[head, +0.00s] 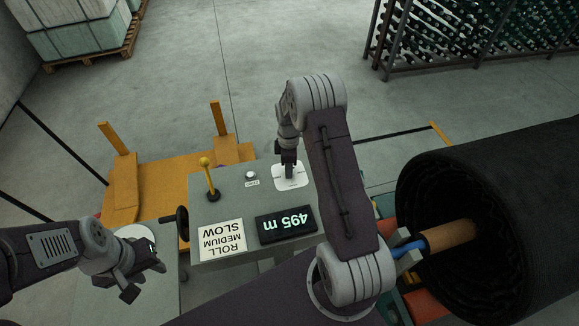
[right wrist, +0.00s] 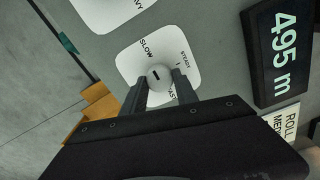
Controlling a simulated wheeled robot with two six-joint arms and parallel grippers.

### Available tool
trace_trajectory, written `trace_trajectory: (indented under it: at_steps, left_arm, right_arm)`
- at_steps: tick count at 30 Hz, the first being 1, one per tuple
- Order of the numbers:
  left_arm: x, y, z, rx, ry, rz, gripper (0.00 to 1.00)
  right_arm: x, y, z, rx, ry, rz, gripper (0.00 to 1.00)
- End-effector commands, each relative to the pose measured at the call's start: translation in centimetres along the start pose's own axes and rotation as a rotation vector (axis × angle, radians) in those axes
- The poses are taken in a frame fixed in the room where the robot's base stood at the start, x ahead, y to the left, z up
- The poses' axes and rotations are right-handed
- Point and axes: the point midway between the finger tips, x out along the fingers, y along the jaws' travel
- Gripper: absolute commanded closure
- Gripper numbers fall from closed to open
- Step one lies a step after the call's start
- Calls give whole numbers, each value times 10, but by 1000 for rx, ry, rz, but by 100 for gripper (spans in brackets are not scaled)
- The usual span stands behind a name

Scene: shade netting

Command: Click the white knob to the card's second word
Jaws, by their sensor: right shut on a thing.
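My right gripper (right wrist: 158,88) is shut on the knob, one finger on each side; in the head view the gripper (head: 288,166) hides the knob. The card (head: 222,240) lies on the grey panel, upside down in the head view, reading ROLL, MEDIUM, SLOW. My left gripper (head: 146,279) is open and empty at lower left.
Another plate (right wrist: 108,12) ends in "AVY". A big dark netting roll (head: 500,200) stands at right.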

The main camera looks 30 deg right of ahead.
Motion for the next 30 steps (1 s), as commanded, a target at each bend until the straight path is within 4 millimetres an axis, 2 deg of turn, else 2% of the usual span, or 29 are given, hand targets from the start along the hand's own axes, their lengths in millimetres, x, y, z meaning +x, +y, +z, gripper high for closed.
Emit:
trace_trajectory:
  at_steps: [11, 12, 14, 15, 24, 26, 30]
  left_arm:
    - [0, 0, 0, 0, 0, 0, 64]
    - [0, 0, 0, 0, 0, 0, 64]
    - [0, 0, 0, 0, 0, 0, 64]
    - [0, 0, 0, 0, 0, 0, 64]
    - [1, 0, 0, 0, 0, 0, 64]
    - [3, 0, 0, 0, 0, 0, 64]
    - [11, 0, 1, 0, 0, 0, 64]
  right_arm:
    - [-2, 3, -2, -7, 4, 11, 100]
    - [-2, 3, -2, -7, 4, 11, 62]
    - [-2, 3, -2, -7, 4, 10, 45]
    - [-2, 2, -2, -7, 3, 9, 43]
    - [-2, 1, -1, -6, 1, 3, 43]
    - [-9, 2, -1, -6, 2, 7, 43]
    - [-38, 2, -2, -6, 2, 9, 43]
